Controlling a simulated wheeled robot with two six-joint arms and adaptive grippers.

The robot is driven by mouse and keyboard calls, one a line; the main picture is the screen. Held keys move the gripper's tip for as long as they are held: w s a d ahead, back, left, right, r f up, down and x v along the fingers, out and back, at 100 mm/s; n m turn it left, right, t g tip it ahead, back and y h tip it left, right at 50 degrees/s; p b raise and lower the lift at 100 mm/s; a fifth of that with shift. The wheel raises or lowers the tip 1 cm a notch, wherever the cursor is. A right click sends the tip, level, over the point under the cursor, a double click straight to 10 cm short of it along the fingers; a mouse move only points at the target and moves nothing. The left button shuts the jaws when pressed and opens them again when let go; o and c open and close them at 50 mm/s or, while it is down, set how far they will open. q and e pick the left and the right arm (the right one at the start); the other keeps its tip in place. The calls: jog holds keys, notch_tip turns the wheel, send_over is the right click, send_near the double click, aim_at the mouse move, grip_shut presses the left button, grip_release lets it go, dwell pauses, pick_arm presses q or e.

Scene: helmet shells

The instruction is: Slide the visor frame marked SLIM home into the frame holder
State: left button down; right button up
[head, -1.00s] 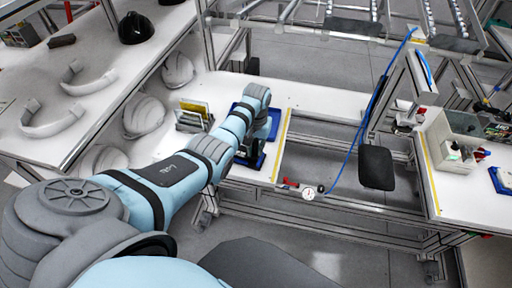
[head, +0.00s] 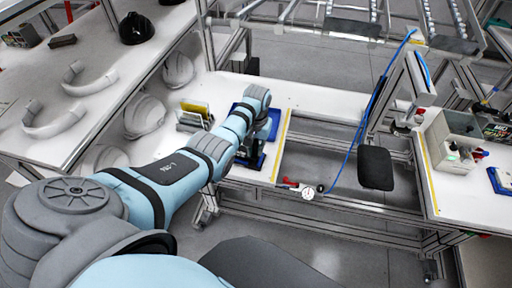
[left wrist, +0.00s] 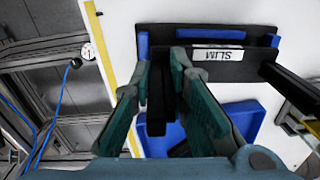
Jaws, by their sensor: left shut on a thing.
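The visor frame (left wrist: 251,66) is black and has a white label reading SLIM, upside down in the left wrist view. My left gripper (left wrist: 160,92) is shut on a dark part of it, with a teal finger on either side. The frame holder (left wrist: 143,47) shows as blue pieces beside and behind the labelled bar. The bar lies close against the holder, but I cannot tell how deep it sits. In the head view my left gripper (head: 254,158) is over the near part of the white bench, and the arm hides most of the frame. My right gripper is out of view.
A blue tray (left wrist: 249,112) lies close beside the gripper. A rack with upright plates (head: 193,116) stands left of the arm. A yellow strip (head: 283,146) runs along the bench to the right. White helmet shells (head: 144,115) stand at the left.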

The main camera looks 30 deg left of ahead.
pick_arm(q)
jog(key=shift+f+b, duration=1)
jog(key=shift+f, duration=0.2)
jog(key=c, duration=1.5)
grip_release()
jog(key=shift+o, duration=0.2)
jog(key=shift+r, duration=0.1)
notch_tip(320, 180, up, 12)
jog(key=shift+d+f, duration=0.1)
jog(key=shift+d, duration=0.05)
